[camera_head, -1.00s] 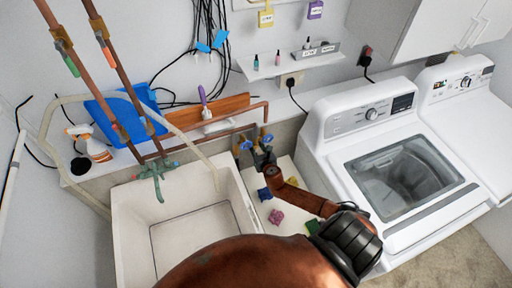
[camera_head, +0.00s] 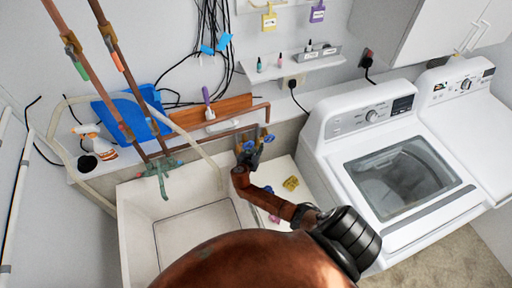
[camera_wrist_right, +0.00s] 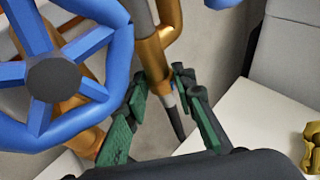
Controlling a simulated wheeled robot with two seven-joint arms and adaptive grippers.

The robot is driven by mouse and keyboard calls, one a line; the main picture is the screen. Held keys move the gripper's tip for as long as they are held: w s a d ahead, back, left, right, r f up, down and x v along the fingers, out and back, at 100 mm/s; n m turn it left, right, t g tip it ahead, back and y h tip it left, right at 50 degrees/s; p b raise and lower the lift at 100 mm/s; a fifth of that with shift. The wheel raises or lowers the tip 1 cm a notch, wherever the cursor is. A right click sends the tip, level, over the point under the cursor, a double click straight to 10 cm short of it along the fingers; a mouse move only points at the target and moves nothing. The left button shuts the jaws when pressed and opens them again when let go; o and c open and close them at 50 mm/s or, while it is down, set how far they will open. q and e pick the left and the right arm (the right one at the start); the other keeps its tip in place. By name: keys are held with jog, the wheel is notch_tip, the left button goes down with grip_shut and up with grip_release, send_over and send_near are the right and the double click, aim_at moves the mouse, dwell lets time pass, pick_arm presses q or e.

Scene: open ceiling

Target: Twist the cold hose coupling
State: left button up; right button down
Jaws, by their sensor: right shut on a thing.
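My right gripper (camera_head: 248,157) reaches up to the blue-handled valves on the wall box between the sink and the washer. In the right wrist view its green-padded fingers (camera_wrist_right: 162,100) are shut around the coupling (camera_wrist_right: 168,96), a small grey piece with a dark tapered end, below a brass valve body (camera_wrist_right: 160,48). A large blue valve wheel (camera_wrist_right: 55,78) fills the left of that view. In the head view a blue handle (camera_head: 268,138) shows beside the gripper, which hides most of the coupling there. My left gripper is out of view.
A white sink (camera_head: 140,235) stands left of the gripper. The washer (camera_head: 345,130) stands close on the right. A yellow object (camera_head: 291,183) lies on the white surface between them.

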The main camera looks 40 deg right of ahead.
jog(key=shift+w+r, duration=0.1)
jog(key=shift+w, duration=0.05)
jog(key=c, duration=1.6)
grip_release()
jog(key=shift+s+a, duration=0.25)
jog(key=shift+a, duration=0.25)
jog(key=v, duration=0.7)
jog(key=shift+r, duration=0.15)
